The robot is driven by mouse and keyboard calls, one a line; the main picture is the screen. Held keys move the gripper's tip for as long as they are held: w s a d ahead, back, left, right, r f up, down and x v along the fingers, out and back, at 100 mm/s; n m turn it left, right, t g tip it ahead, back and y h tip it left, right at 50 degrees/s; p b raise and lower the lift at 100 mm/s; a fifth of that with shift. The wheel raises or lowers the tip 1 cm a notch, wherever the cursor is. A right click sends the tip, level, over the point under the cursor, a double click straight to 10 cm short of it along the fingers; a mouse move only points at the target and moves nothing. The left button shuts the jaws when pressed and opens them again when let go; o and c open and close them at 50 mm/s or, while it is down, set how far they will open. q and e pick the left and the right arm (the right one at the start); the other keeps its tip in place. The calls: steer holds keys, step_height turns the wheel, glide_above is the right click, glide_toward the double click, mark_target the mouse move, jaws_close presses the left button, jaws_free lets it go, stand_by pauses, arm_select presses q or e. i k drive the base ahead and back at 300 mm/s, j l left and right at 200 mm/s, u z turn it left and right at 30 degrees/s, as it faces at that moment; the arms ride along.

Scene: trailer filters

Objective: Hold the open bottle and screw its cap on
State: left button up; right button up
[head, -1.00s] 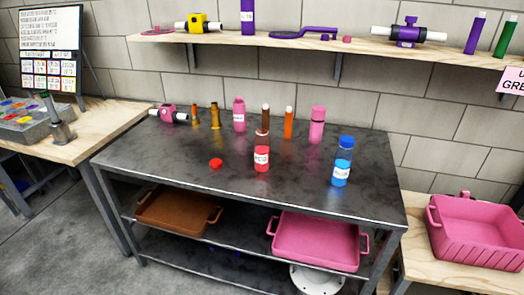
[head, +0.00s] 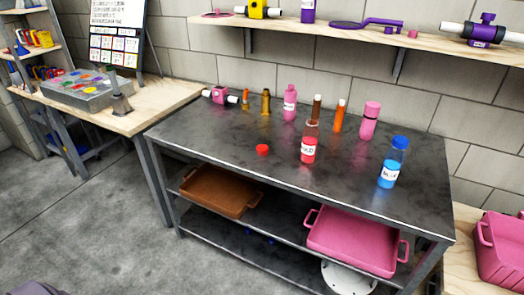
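An open clear bottle with red contents and a white label (head: 309,145) stands upright near the middle of the dark metal table (head: 230,160). Its top has no cap on it. A red cap (head: 262,149) lies on the table to the left of the bottle, apart from it. Neither of my grippers shows in the head view.
A blue-capped bottle (head: 393,163) stands right of the open bottle. Behind stand a pink bottle (head: 290,104), a pink flask (head: 369,121), an orange tube (head: 339,117) and a brown tube (head: 317,108). The table's front left is clear. Trays sit on the shelf below.

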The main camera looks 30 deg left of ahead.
mark_target(310, 133)
steer(key=j+z, duration=0.25)
steer(key=j, duration=0.4)
steer(key=j+z, duration=0.3)
steer(key=j, duration=0.35)
steer(key=j+z, duration=0.25)
steer(key=j, duration=0.45)
steer(key=k+j+z, duration=0.1)
steer(key=j+z, duration=0.15)
steer(key=j, duration=0.35)
